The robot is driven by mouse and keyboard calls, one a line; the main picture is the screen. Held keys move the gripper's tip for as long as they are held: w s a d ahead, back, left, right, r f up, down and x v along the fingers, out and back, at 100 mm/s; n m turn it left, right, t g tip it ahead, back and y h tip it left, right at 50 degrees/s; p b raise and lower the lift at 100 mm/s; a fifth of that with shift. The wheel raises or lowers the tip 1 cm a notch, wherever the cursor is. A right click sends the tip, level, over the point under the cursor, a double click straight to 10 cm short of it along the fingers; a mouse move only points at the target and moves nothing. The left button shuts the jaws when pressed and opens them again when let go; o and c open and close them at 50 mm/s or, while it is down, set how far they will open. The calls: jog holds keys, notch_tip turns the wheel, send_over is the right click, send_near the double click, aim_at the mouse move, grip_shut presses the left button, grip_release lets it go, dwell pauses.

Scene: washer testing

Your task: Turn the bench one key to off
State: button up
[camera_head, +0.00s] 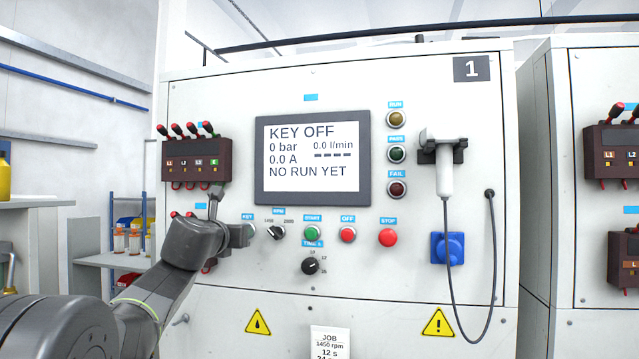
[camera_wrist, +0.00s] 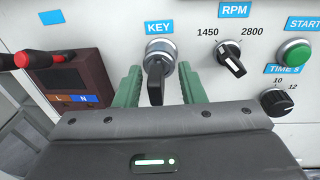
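The bench one key switch (camera_wrist: 160,54) is a round metal lock with a black key (camera_wrist: 155,82) in it. The key's grip stands about upright in the wrist view, under the blue KEY label (camera_wrist: 159,27). My gripper (camera_wrist: 162,84) has its two green fingers apart, one on each side of the key, with gaps between fingers and key. In the head view my gripper (camera_head: 240,235) is at the panel and mostly hides the key switch. The bench one display (camera_head: 313,158) reads KEY OFF, 0 bar, 0.0 A, NO RUN YET.
Right of the key are the RPM knob (camera_wrist: 231,58), the green START button (camera_wrist: 295,52) and the TIME knob (camera_wrist: 277,103). A dark terminal block (camera_wrist: 74,86) with red plugs is on the left. A hand-held probe (camera_head: 445,170) with a cable hangs further right.

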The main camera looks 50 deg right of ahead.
jog(key=f+b+v, duration=0.1)
jog(key=b+v, duration=0.2)
jog(key=v, duration=1)
jog(key=shift+s+a+r, duration=0.2)
jog(key=shift+a+r, duration=0.2)
jog(key=shift+r, duration=0.05)
jog(key=shift+d, duration=0.15)
jog(key=p+x, duration=0.3)
jog(key=x, duration=1)
jog(key=shift+w+d+r, duration=0.1)
jog(key=shift+w+d, duration=0.1)
jog(key=shift+d, duration=0.15)
jog(key=shift+s+m, duration=0.1)
jog(key=shift+m, duration=0.2)
